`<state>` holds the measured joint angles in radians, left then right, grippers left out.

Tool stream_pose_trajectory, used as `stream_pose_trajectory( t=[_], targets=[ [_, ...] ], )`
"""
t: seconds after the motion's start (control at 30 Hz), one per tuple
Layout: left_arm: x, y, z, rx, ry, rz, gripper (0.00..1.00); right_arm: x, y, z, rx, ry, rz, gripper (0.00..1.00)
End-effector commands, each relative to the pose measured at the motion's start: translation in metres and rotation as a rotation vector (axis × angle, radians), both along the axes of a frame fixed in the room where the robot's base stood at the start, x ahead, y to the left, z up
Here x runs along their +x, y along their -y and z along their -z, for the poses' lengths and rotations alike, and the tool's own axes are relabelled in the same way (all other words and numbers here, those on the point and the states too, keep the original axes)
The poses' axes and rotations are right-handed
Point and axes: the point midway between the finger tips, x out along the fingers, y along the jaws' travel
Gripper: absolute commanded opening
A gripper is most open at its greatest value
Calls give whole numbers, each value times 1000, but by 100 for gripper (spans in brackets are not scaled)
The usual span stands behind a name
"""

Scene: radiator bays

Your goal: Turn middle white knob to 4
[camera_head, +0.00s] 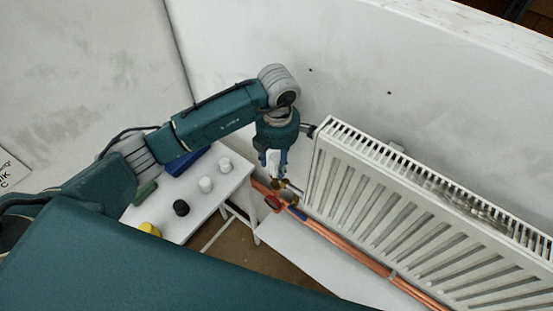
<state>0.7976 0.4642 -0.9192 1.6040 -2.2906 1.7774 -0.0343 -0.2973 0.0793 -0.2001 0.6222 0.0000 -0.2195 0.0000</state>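My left gripper (273,168) points down at the near end of the white radiator (400,210), just above the brass valve fittings (284,190) on the pipes. A small pale patch shows between its fingers; I cannot tell whether it is a white knob or part of the gripper, nor whether the fingers press on it. Two white knobs stand apart on the small white table: one farther back (225,165) and one nearer (206,185). No number on any knob is readable. My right gripper is not in view.
The white table (215,207) also bears a black knob (181,208), a yellow object (150,229), a blue box (187,161) and a green block (145,193). Copper pipes (345,247) run below the radiator. The wall (330,50) stands close behind my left gripper.

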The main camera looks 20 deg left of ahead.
Motion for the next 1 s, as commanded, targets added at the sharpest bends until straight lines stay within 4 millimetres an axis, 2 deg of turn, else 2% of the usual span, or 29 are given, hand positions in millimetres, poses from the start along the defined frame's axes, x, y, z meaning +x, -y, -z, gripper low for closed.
stream_pose_trajectory(
  t=[0.03, 0.13, 0.27, 0.53, 0.87, 0.9, 0.97, 1.0],
  targets=[
    [0, 0, 0, 0, 0, 0, 28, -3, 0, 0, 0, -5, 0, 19],
    [0, 0, 0, 0, 0, 0, 9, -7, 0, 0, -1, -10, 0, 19],
    [0, 0, 0, 1, 1, -2, 9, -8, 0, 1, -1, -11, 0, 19],
    [1, 0, 2, 1, 3, -125, 9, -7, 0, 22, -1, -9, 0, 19],
    [0, 0, -1, 1, 0, -149, 9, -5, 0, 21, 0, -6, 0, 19],
    [0, 0, -1, 1, 0, -149, 41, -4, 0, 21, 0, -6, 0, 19],
    [0, 0, -1, 1, 0, -149, 52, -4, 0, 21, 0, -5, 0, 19],
    [0, 0, -1, 1, 0, -148, 54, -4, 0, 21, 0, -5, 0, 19]
  ],
)
